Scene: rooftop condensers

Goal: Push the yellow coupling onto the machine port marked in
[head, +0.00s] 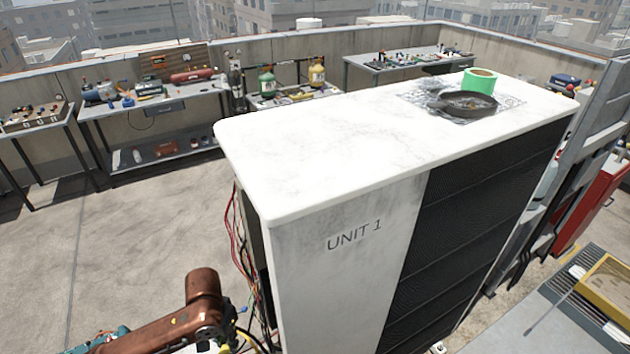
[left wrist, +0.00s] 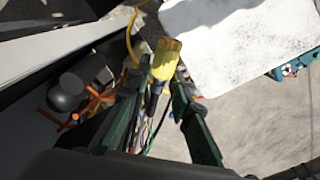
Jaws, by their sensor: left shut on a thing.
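The yellow coupling (left wrist: 165,60) shows in the left wrist view between the tips of my left gripper (left wrist: 162,78). The dark green fingers are shut on it, and a dark stem runs back from it between them. In the head view my left gripper (head: 222,338) is at the bottom edge, left of the white machine (head: 320,285) marked UNIT 1, near its wires. The port marked in cannot be made out in either view. My right gripper is not in view.
Loose wires (head: 240,235) hang along the machine's left side. A yellow hose (left wrist: 133,35) curves near the coupling. A green tape roll (head: 479,81) and dark round pan (head: 467,104) sit on the machine's top. Workbenches (head: 150,98) stand behind; the floor at left is clear.

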